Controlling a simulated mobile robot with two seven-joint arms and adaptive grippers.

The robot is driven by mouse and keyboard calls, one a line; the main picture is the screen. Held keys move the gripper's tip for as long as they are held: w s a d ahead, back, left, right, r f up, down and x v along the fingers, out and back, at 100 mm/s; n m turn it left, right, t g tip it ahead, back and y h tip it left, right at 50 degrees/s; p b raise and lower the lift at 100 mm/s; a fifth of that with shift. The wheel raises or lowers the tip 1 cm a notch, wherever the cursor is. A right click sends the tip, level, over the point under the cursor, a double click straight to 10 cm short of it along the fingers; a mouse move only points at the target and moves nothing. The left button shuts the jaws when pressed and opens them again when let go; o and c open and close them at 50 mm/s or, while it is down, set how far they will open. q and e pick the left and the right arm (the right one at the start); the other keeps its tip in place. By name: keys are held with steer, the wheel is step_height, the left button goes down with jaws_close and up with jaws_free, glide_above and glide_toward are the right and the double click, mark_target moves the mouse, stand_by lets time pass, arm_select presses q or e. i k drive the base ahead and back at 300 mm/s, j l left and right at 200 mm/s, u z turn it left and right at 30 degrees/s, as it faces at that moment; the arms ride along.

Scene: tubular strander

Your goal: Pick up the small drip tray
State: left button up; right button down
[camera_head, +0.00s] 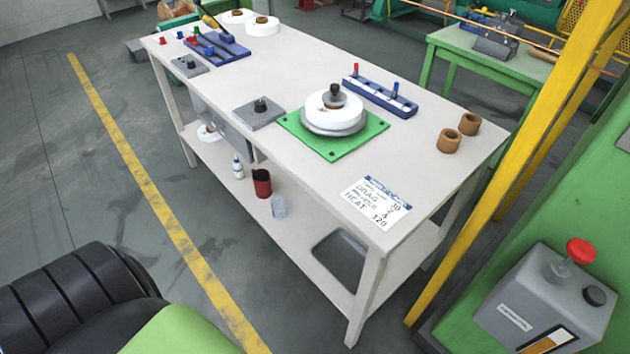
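A dark grey shallow tray (340,257), which looks like the small drip tray, lies on the lower shelf (290,238) of the white workbench, near its front right end. Its right part is partly hidden by the table leg and the bench top edge. It looks empty. Neither of my grippers shows in this view.
The bench top (270,85) carries a green plate with a white spool (333,112), a label card (375,202) and two brown rings (449,141). A red-brown can (262,183) and white bottle (238,167) stand on the shelf. A yellow post (515,160) rises right.

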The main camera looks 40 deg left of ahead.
mark_target(340, 254)
steer(key=u, duration=0.75)
